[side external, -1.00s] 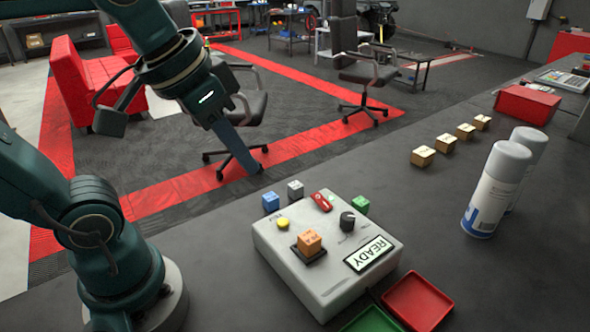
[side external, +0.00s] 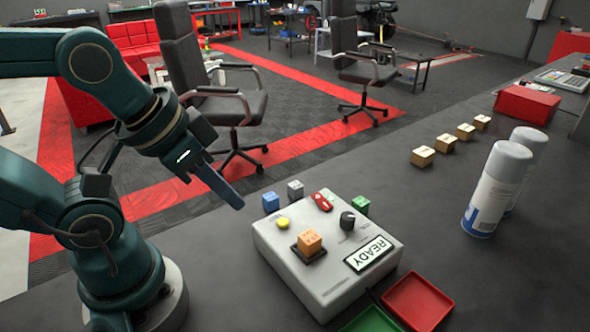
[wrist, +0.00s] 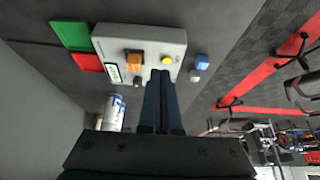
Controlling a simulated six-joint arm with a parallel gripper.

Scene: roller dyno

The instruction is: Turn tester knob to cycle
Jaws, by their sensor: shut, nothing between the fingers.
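The tester (side external: 290,268) is a light grey box on the dark bench. Its black knob (side external: 347,221) stands on the top face near the right back, above a display (side external: 369,253) reading READY. An orange cube (side external: 310,241) sits on a dark pad on the tester, and a yellow button (side external: 283,223) is at its left back. My gripper (side external: 240,206) is shut and empty, left of and above the tester, apart from it.
Red (side external: 418,302) and green (side external: 372,321) trays lie in front right. Spray cans (side external: 495,190) and several wooden blocks (side external: 422,156) stand to the right.

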